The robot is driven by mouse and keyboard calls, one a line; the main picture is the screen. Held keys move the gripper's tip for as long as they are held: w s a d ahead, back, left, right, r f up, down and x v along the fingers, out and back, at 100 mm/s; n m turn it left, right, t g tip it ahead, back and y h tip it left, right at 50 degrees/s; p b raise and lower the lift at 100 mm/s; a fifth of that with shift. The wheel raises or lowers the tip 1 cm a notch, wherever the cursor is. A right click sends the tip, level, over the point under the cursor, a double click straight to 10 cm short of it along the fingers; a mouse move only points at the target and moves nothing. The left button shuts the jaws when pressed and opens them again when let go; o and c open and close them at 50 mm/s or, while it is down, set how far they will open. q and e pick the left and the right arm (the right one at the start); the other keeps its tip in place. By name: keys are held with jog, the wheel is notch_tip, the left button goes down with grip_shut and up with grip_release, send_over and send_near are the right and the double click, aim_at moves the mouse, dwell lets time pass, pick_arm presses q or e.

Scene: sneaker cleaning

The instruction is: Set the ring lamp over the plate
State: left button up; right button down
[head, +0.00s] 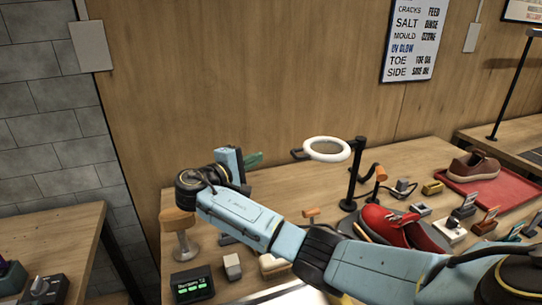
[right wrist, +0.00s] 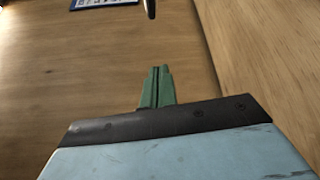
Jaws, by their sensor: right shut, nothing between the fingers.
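The ring lamp (head: 343,155) has a white ring on a black upright stand, with an orange-ended part beside the post. Its ring is held level above the back part of the bench. My right gripper (head: 254,159) is to the left of the ring and apart from it. Its green fingers (right wrist: 157,88) are together and empty in the right wrist view. A pale surface (head: 290,297) at the bottom edge may be the plate; my right arm and the frame edge hide much of it. My left gripper is not in view.
A brown shoe (head: 474,166) sits on a red tray (head: 512,188). A round-topped stand (head: 178,222) and a green-lit display (head: 192,284) are at left. The bench's back left is fairly clear.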

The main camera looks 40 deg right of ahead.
jog(key=s+d+p, duration=0.1)
jog(key=s+d, duration=0.1)
jog(key=d, duration=0.6)
jog(key=shift+d, duration=0.35)
jog(key=shift+r, duration=0.1)
